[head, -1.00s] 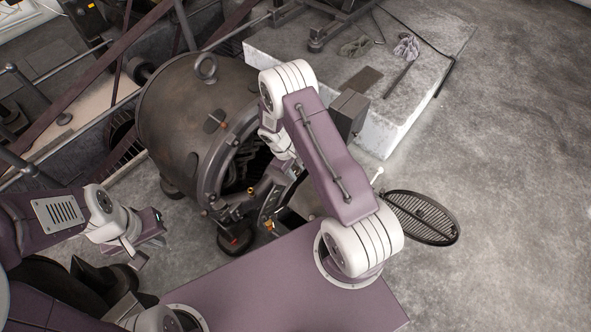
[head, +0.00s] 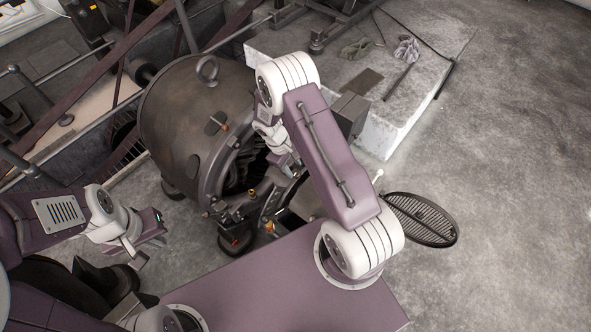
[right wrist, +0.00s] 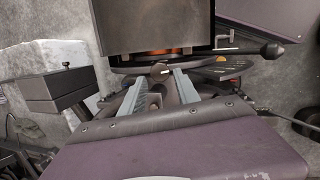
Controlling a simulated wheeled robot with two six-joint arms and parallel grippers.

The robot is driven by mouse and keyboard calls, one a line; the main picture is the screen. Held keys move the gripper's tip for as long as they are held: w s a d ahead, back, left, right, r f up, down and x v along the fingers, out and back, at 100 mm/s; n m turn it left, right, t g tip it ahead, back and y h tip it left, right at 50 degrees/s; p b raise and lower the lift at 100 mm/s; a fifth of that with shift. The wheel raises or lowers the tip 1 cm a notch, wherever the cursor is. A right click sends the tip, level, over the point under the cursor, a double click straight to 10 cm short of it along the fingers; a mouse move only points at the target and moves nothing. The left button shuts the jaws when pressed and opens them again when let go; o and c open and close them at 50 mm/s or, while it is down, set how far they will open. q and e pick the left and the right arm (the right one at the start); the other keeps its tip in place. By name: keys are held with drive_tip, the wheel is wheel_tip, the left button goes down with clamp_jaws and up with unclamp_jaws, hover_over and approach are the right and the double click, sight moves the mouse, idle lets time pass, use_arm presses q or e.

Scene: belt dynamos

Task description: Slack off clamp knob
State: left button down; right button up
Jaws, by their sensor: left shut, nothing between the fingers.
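The large dark dynamo (head: 180,120) stands left of centre in the head view, its open end facing my right arm. In the right wrist view, a small round knob-like end (right wrist: 160,70) shows between the fingertips of my right gripper (right wrist: 160,78); I take it as the clamp knob but cannot be sure. The fingers stand apart on either side of it, with no clear contact visible. In the head view my right gripper is largely hidden by my own arm at the dynamo's open end. My left gripper (head: 150,243) is shut and empty, left of the dynamo's foot.
A lever with a black ball end (right wrist: 272,50) sticks out right of the knob. A round dark grate (head: 422,219) lies right of my arm. A pale stone block (head: 395,125) stands behind it. Railings (head: 60,140) run at left. The floor at right is clear.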

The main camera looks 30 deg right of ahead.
drive_tip(key=v, duration=0.4)
drive_tip(key=shift+r, duration=0.2)
